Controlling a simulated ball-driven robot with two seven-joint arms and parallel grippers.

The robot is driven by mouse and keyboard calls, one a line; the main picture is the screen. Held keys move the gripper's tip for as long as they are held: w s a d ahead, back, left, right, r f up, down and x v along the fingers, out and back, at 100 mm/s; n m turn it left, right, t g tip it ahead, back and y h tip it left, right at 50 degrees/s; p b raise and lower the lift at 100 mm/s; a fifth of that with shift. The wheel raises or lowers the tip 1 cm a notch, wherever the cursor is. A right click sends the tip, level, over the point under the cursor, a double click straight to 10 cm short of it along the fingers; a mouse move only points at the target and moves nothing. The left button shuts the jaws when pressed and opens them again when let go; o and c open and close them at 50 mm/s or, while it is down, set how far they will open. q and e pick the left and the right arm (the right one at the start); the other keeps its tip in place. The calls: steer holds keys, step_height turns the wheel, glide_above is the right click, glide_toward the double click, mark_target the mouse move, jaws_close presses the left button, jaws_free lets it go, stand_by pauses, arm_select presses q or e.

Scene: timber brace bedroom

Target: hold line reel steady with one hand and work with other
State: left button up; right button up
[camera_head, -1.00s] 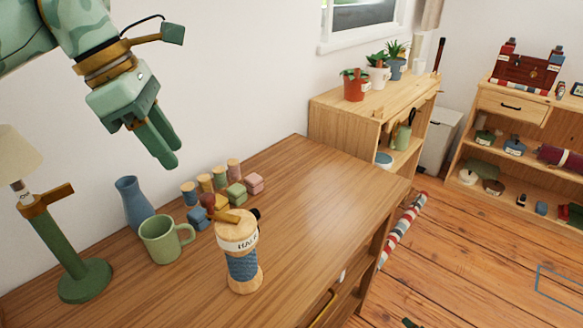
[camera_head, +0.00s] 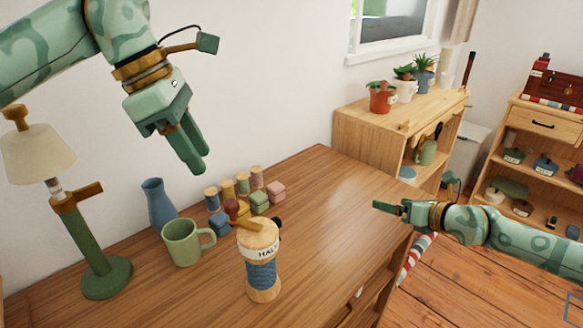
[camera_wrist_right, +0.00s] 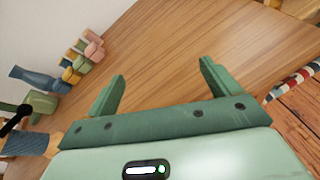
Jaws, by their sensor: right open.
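The line reel (camera_head: 262,272) stands upright on the wooden desk, a pale wood spool with blue line wound at its waist, a white label band and a crank on top. Its blue winding (camera_wrist_right: 22,143) shows at the lower left of the right wrist view. My left gripper (camera_head: 197,168) hangs above the desk's back left, well above and left of the reel; its fingers appear close together, and I cannot tell whether they are shut. My right gripper (camera_head: 382,206) is over the desk's right side, apart from the reel. In the wrist view its fingers are spread and empty.
A green mug (camera_head: 183,243), a blue vase (camera_head: 160,205) and a green lamp (camera_head: 95,245) stand left of the reel. Several small spools and coloured blocks (camera_head: 259,202) sit behind it. The desk top (camera_head: 335,220) is clear right of the reel.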

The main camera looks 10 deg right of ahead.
steer(key=w+a+r+m+g+y, duration=0.1)
steer(key=a+r+m+g+y, duration=0.2)
steer(key=a, duration=0.7)
steer(key=m+g+h, duration=0.4)
steer(key=m+g, duration=0.6)
steer(key=m, duration=0.5)
glide_toward(255, 246)
steer(key=w+d+r, duration=0.2)
steer(key=w, duration=0.1)
steer(key=x, duration=1.6)
steer(key=shift+w+d, duration=0.1)
steer(key=shift+w, duration=0.15)
